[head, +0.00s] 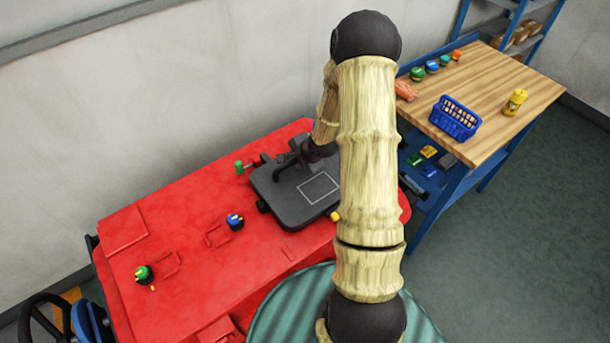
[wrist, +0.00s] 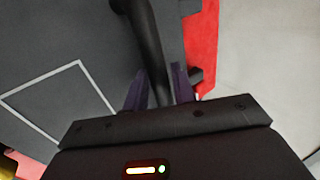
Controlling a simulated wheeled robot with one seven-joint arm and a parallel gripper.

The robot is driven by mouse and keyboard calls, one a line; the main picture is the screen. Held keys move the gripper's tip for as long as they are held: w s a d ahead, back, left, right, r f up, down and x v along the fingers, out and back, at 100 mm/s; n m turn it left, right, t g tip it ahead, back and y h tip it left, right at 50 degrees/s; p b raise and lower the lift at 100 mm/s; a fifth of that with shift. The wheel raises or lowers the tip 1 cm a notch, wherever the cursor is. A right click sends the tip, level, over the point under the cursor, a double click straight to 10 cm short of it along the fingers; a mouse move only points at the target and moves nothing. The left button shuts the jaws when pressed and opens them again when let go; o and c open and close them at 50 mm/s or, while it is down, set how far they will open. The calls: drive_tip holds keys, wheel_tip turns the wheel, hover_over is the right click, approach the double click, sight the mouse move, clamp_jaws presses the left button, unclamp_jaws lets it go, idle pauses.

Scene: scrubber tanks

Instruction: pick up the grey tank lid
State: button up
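The grey tank lid (head: 290,209) is a dark flat plate with a white square outline, lying on the red machine. Its raised dark handle (wrist: 150,35) runs between my gripper's two purple fingers in the wrist view. My gripper (wrist: 159,80) is down at the lid, and its dark end also shows in the head view (head: 297,160). The fingers stand on either side of the handle, close to it. Whether they press on it is unclear. My arm hides the lid's right part in the head view.
The red machine top (head: 190,250) carries a green knob (head: 240,167), a blue knob (head: 235,221), a green-and-black knob (head: 143,273) and a yellow knob (head: 335,216). A wooden-topped bench (head: 490,75) at right holds a blue basket (head: 455,118) and a yellow bottle (head: 515,102). A wall stands behind.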

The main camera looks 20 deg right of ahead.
clamp_jaws()
drive_tip(key=shift+r, duration=0.1)
wheel_tip(320, 180, up, 10)
drive_tip(key=shift+f+p, duration=0.1)
drive_tip(key=shift+p, duration=0.2)
idle(0.7)
